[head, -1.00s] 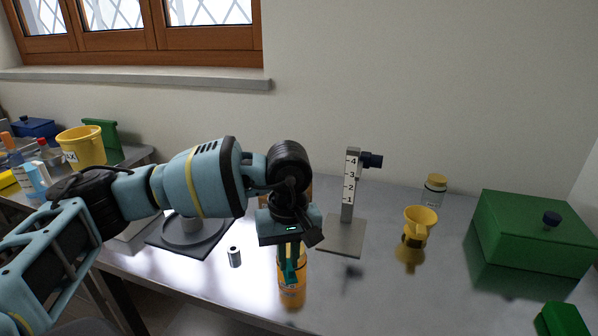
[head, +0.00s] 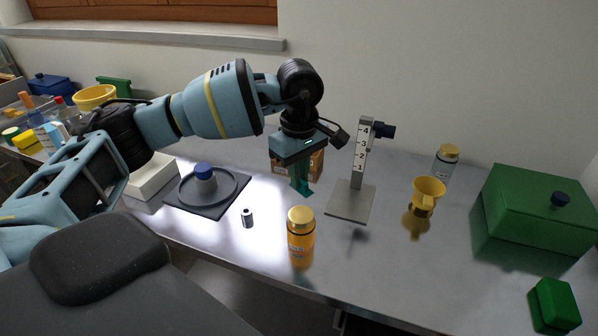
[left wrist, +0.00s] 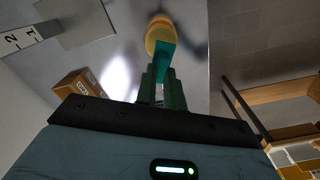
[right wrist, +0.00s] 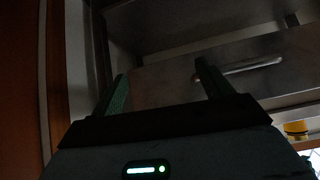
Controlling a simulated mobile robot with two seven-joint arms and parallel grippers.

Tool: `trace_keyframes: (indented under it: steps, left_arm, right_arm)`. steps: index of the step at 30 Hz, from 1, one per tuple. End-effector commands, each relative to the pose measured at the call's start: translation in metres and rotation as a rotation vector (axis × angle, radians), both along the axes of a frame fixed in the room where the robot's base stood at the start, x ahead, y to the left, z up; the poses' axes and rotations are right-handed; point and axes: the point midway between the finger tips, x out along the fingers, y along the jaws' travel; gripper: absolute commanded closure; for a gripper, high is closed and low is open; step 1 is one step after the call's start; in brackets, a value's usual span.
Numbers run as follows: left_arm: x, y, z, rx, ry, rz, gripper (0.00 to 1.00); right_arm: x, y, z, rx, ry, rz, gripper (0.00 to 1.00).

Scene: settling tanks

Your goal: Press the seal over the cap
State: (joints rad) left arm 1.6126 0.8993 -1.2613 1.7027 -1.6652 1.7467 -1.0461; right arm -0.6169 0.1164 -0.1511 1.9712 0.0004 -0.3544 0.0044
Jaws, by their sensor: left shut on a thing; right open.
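An orange bottle (head: 300,246) with a gold cap (head: 301,214) stands upright on the table, just in front of my left gripper. My left gripper (head: 300,177) points down and is shut on a thin teal strip (left wrist: 165,62), which looks like the seal. In the head view the strip's end hangs above and behind the cap, apart from it. In the left wrist view the strip partly overlaps the cap (left wrist: 157,36). I cannot see a seal on the cap. My right gripper (right wrist: 160,80) is open and empty, away from the tabletop.
A numbered post on a plate (head: 350,201) stands right of the bottle. A brown box (head: 313,166) is behind my left gripper. A small grey cylinder (head: 247,217) is left of the bottle. A yellow funnel (head: 428,190) and green box (head: 535,215) stand farther right.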

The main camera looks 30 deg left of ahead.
Motion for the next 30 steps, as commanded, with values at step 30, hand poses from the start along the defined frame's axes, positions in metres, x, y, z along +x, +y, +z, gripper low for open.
trace_keyframes:
  steps: [30]
  left_arm:
    - [0.000,0.000,-0.073,0.000,0.003,0.000,1.00]
  right_arm:
    - [-0.018,0.002,-0.027,0.003,0.056,0.001,0.22]
